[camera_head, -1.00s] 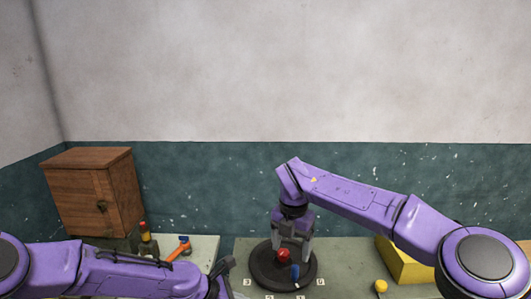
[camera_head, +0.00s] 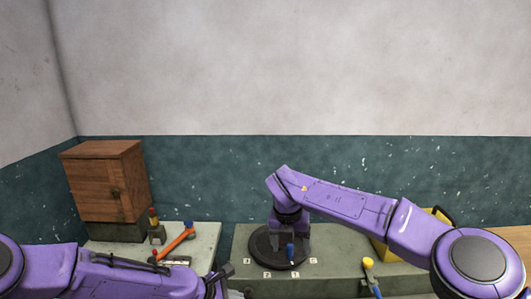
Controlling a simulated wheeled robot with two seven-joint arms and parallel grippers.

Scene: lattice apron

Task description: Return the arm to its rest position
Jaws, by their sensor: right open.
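My right arm (camera_head: 345,200) reaches in from the right. Its gripper (camera_head: 290,243) points down over a dark round disc (camera_head: 263,254), with its fingers apart. A small blue piece (camera_head: 291,253) shows just below the fingers. I cannot tell whether it touches them. My left arm (camera_head: 120,275) lies low along the bottom left. Its end (camera_head: 218,280) is at the lower edge, and its jaws do not show clearly.
A wooden cabinet (camera_head: 100,180) stands at the back left. An orange-red bar with a blue end (camera_head: 175,243) and a small red-topped post (camera_head: 154,222) are beside it. Small white number tags surround the disc.

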